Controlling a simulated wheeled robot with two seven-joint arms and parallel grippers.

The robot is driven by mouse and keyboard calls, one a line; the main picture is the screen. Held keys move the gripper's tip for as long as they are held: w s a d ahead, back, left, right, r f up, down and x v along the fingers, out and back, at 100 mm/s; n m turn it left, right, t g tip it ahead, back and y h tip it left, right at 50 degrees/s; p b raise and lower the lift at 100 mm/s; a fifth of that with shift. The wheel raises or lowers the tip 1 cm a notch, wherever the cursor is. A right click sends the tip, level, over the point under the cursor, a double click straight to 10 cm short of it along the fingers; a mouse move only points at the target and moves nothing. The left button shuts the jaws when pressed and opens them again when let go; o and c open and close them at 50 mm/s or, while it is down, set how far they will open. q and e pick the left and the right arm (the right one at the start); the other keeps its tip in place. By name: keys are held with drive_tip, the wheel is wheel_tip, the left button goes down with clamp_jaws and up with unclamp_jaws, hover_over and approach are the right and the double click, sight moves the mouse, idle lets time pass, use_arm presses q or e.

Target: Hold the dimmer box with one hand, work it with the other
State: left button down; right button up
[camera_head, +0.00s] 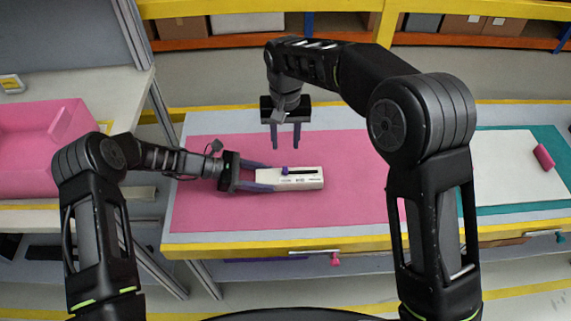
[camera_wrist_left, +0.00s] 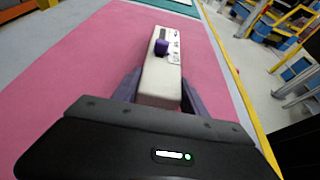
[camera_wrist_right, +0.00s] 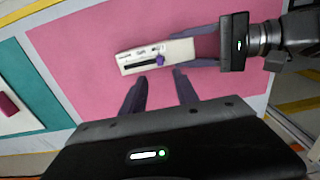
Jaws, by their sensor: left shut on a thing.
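The dimmer box (camera_head: 290,180) is a long white block on the pink mat, with a dark slot and a purple slider knob (camera_head: 284,170) near its left end. It also shows in the left wrist view (camera_wrist_left: 160,82) and the right wrist view (camera_wrist_right: 155,56). My left gripper (camera_head: 264,178) is shut on the left end of the box, its purple fingers along both sides. My right gripper (camera_head: 285,146) hangs above and behind the box, fingers apart and empty, clear of the knob. In the right wrist view the knob (camera_wrist_right: 160,60) lies beyond and between its fingertips.
The pink mat (camera_head: 350,200) lies on a yellow-edged table, clear around the box. A white board on a teal mat (camera_head: 480,210) with a pink object (camera_head: 544,157) is at the right. A pink bin (camera_head: 40,150) stands on the left table.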

sight(286, 169)
wheel_tip(286, 169, down, 11)
drive_tip(key=shift+r, duration=0.15)
drive_tip(key=shift+c, duration=0.3)
clamp_jaws()
idle(1.2)
